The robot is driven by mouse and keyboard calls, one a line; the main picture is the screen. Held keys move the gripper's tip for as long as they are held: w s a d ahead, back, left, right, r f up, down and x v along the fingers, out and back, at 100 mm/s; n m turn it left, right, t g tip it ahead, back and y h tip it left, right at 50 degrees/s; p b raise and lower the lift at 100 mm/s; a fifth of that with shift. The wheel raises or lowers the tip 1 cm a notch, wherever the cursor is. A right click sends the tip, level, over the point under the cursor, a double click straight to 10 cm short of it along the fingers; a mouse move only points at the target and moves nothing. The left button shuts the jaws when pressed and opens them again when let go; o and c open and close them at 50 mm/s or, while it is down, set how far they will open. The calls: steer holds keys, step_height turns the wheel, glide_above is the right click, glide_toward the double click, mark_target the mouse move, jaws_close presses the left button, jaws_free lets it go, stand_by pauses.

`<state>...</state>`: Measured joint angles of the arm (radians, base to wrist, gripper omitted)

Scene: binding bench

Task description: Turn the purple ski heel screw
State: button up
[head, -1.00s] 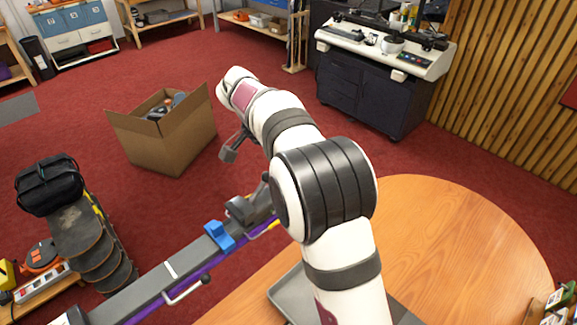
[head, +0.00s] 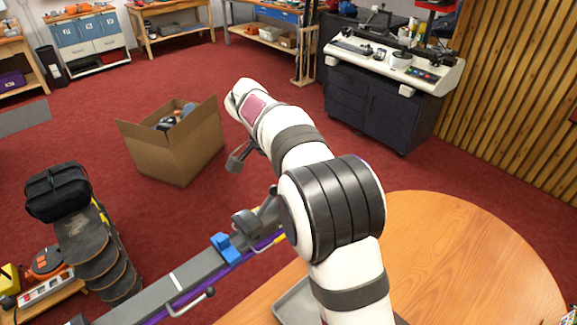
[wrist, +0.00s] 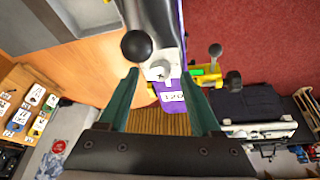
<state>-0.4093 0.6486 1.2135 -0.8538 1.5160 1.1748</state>
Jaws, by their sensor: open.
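The purple ski (head: 216,275) lies along the grey bench at the lower left in the head view. In the wrist view its purple end with a number label (wrist: 172,102) shows just past the fingertips. A pale grey screw-like head (wrist: 158,70) on the heel part sits between the fingertips; I cannot tell whether they touch it. My gripper (wrist: 160,75) is open, with one green finger on each side. In the head view my own arm hides most of the heel area.
A black ball knob (wrist: 137,46) stands close to the left fingertip. A yellow clamp with dark knobs (wrist: 208,72) is close on the right. A blue clamp block (head: 225,247) sits on the bench. A round wooden table (head: 450,250) is at the right; a cardboard box (head: 172,150) stands behind.

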steer(key=v, duration=1.5)
steer(key=shift+r, duration=0.15)
steer(key=s+d+f+n+g+y, duration=0.2)
steer(key=s+d+n, duration=0.3)
steer(key=s+d, duration=0.8)
steer(key=s+f+n+y, duration=0.1)
steer(key=s+f+y, duration=0.1)
steer(key=s+f, duration=0.4)
steer(key=s+f+y, duration=0.1)
steer(key=s+f, duration=0.5)
steer(key=s, duration=0.7)
steer(key=shift+s+f+n+y, duration=0.2)
steer(key=shift+s+n+y, duration=0.1)
steer(key=shift+n+y, duration=0.1)
